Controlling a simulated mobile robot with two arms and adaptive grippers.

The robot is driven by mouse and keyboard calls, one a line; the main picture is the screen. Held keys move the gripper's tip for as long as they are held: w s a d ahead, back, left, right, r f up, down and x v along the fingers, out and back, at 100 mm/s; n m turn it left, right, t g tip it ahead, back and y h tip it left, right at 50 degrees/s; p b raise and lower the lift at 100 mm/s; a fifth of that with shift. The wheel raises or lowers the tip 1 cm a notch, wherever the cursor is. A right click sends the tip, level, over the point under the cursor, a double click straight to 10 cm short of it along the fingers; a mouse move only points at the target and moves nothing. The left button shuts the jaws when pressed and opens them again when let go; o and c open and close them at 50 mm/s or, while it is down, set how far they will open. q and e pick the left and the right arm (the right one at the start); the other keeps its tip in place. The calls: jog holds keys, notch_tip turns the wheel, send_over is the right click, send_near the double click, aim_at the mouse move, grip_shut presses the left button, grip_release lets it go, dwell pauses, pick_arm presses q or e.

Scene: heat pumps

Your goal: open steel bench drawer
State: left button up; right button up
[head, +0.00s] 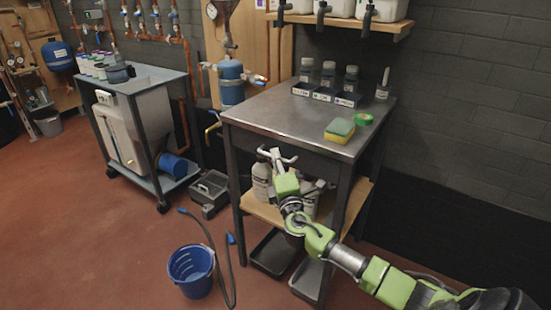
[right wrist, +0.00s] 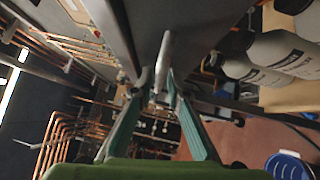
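The steel bench (head: 300,122) stands in the middle of the head view, with its dark grey drawer front (head: 285,148) below the top. My right gripper (head: 276,163) is at this front, reaching in from the lower right. In the right wrist view, the pale metal drawer handle (right wrist: 166,50) runs between the two converging green-grey fingers (right wrist: 159,82). The fingertips lie on either side of the bar and look closed on it, though the contact is small and partly blurred. I see no clear gap at the drawer. My left gripper is not in view.
Several bottles (head: 328,76) and a sponge (head: 339,130) are on the bench. A wooden shelf (head: 262,210) with white bottles (right wrist: 282,52) lies below. A blue bucket (head: 191,270) and hose are on the floor in front. A wheeled cart (head: 165,182) stands left.

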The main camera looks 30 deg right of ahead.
jog(key=shift+w+d, duration=0.15)
jog(key=shift+w, duration=0.3)
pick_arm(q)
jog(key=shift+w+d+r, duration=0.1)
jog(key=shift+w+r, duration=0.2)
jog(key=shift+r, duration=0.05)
pick_arm(e)
jog(key=shift+r, duration=0.1)
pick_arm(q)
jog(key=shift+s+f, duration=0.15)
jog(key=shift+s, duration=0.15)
pick_arm(e)
grip_shut()
jog(key=s+a, duration=0.4)
jog(key=a, duration=0.6)
jog(key=s+a, duration=0.4)
jog(key=a, duration=0.6)
jog(key=shift+s+a, duration=0.3)
